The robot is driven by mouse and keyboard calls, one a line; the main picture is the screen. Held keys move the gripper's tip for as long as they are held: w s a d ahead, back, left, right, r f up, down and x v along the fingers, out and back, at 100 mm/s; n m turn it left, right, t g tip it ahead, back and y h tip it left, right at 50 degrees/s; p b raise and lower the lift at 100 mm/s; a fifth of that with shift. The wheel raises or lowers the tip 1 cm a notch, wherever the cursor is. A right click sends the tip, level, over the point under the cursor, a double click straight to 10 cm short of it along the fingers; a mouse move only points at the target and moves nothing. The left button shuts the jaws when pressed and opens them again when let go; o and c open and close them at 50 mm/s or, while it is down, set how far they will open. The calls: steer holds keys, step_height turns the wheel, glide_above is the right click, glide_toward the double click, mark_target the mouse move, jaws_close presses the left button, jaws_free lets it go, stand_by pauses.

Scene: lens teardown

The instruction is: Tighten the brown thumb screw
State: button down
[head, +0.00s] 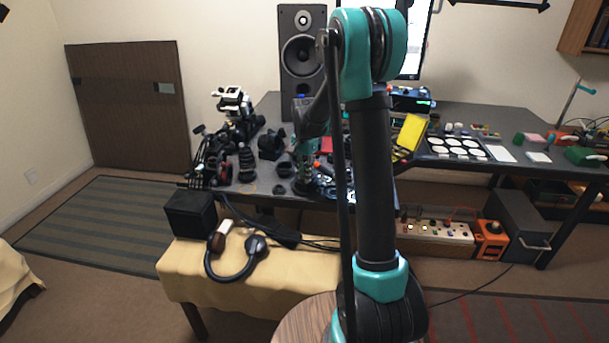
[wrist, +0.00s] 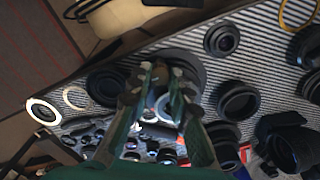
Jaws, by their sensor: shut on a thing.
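My gripper (wrist: 161,77) shows in the wrist view with its two fingers reaching up to the middle of the picture. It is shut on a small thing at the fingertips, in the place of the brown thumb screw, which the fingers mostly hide. A large dark round lens part (wrist: 190,62) lies just beyond the fingertips. A pale ring shows between the fingers. In the head view my gripper (head: 306,168) is low over the dark table, among the lens parts; the screw cannot be made out there.
Black lens barrels and rings (wrist: 238,101) lie around the gripper on a striped mat (wrist: 195,30). A white-rimmed ring (wrist: 43,111) is at the left. In the head view a speaker (head: 302,60) stands behind, and headphones (head: 232,262) lie on a front bench.

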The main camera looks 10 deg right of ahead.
mark_target(304, 177)
stand_by(0.3)
steer(key=c, duration=1.4)
jaws_free()
steer(key=shift+o, duration=0.2)
steer(key=shift+r, duration=0.1)
step_height(304, 177, up, 12)
steer(key=s+d+f+n+t, duration=0.1)
steer(key=s+f+n, duration=0.2)
steer(key=s, duration=0.7)
steer(key=s+d+f+n+t, duration=0.1)
steer(key=s+f+n, duration=0.3)
steer(key=s, duration=0.7)
steer(key=s+d+f+n+t, duration=0.1)
steer(key=s+f+n+t, duration=0.1)
steer(key=s+f, duration=0.4)
steer(key=s+n, duration=0.1)
steer(key=s, duration=0.3)
steer(key=shift+s+d+f+n, duration=0.25)
steer(key=shift+d+f+n, duration=0.05)
steer(key=shift+d, duration=0.1)
